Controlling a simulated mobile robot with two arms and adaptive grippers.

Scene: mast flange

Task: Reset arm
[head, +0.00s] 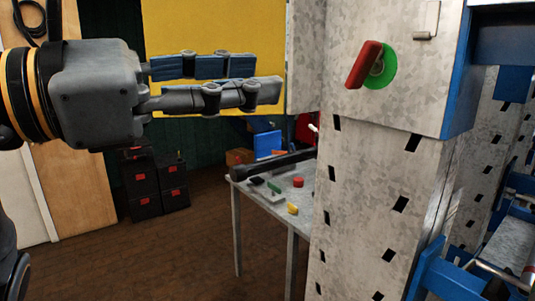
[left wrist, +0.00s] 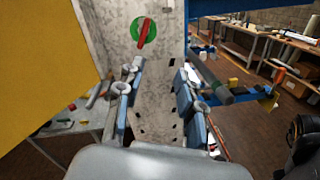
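My left gripper (head: 265,78) reaches in from the left in the head view, its fingers pointing right toward a speckled grey mast (head: 350,200). In the left wrist view the two fingers of the left gripper (left wrist: 161,72) stand apart with nothing between them. A red handle (head: 364,65) on a green disc (head: 383,70) is fixed to the mast's upper face. The handle (left wrist: 145,32) shows beyond the fingertips in the left wrist view, tilted and not touched. No right gripper can be made out in either view.
A yellow panel (head: 215,28) stands behind the left gripper and is close at left in the wrist view (left wrist: 40,60). A small table (head: 265,200) with several coloured pieces stands left of the mast. Black crates (head: 140,180) stand behind. Floor (head: 150,250) at lower left is clear.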

